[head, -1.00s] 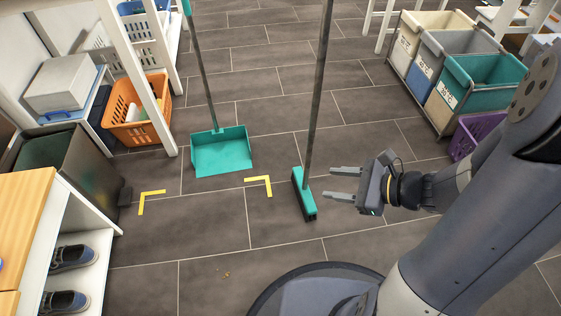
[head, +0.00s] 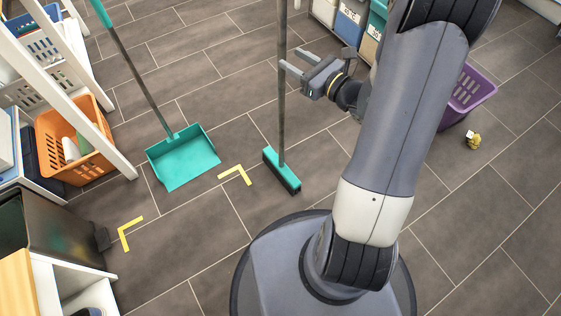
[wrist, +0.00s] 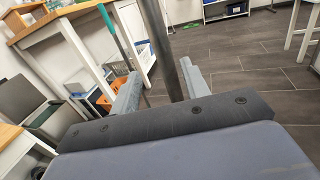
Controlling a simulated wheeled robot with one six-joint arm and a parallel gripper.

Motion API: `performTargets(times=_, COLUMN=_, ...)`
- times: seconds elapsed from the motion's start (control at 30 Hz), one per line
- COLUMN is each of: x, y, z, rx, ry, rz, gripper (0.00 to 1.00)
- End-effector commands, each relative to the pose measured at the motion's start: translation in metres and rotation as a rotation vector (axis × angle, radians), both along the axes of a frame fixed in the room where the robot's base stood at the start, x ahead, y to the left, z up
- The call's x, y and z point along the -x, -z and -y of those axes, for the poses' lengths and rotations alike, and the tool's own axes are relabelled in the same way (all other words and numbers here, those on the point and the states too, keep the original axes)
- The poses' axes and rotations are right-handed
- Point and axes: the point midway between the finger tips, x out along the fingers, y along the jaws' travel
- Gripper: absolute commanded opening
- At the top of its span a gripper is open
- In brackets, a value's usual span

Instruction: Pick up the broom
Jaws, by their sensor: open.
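The broom (head: 281,110) stands upright on the floor, with a long dark grey handle and a teal head (head: 270,158) with dark bristles. My gripper (head: 292,60) is open beside the handle, well above the broom head. In the wrist view the handle (wrist: 158,35) passes between the two open fingers (wrist: 159,70), closer to the right finger. I cannot tell whether the handle is fully inside the jaws. The broom head is hidden in the wrist view, and the handle's top is out of frame.
A teal long-handled dustpan (head: 184,160) stands left of the broom. Yellow corner marks (head: 237,173) lie on the tiled floor. An orange basket (head: 75,150) is at the left and a purple basket (head: 468,92) at the right. A crumpled yellowish item (head: 473,140) lies nearby.

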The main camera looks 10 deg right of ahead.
Motion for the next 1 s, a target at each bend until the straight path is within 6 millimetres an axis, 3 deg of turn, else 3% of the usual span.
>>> performTargets(times=0.43, x=-0.046, y=-0.003, z=-0.023, rx=0.001, ry=-0.003, rz=0.001, gripper=0.44)
performTargets(times=0.73, x=-0.050, y=-0.003, z=-0.025, rx=0.001, ry=-0.001, rz=-0.001, gripper=0.44)
performTargets(times=1.0, x=-0.050, y=-0.003, z=-0.025, rx=0.001, ry=-0.001, rz=-0.001, gripper=0.22)
